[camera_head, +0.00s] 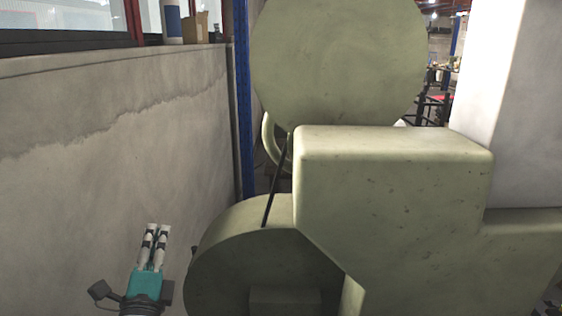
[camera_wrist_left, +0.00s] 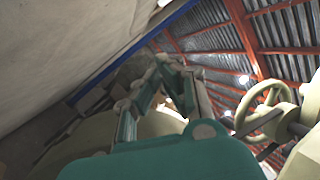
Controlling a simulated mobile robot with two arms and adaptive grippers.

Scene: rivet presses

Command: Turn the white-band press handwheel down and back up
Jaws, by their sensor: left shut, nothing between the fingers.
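A large worn pale-green press (camera_head: 390,190) fills the middle and right of the head view, with a big round disc above and a rounded drum at lower left. Part of a pale-green ring (camera_head: 268,140) shows behind it, mostly hidden. In the left wrist view a pale-green spoked handwheel (camera_wrist_left: 262,112) stands at the right, on a shaft. I see no white band, so I cannot tell which press this wheel belongs to. My left gripper (camera_head: 158,229) is shut and empty, pointing up between the wall and the drum, apart from the wheel. My right gripper is out of view.
A grey wall (camera_head: 110,150) runs close along the left, with a window ledge holding a small cardboard box (camera_head: 195,28). A blue post (camera_head: 243,100) stands at the wall's far end. The gap between wall and press is narrow.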

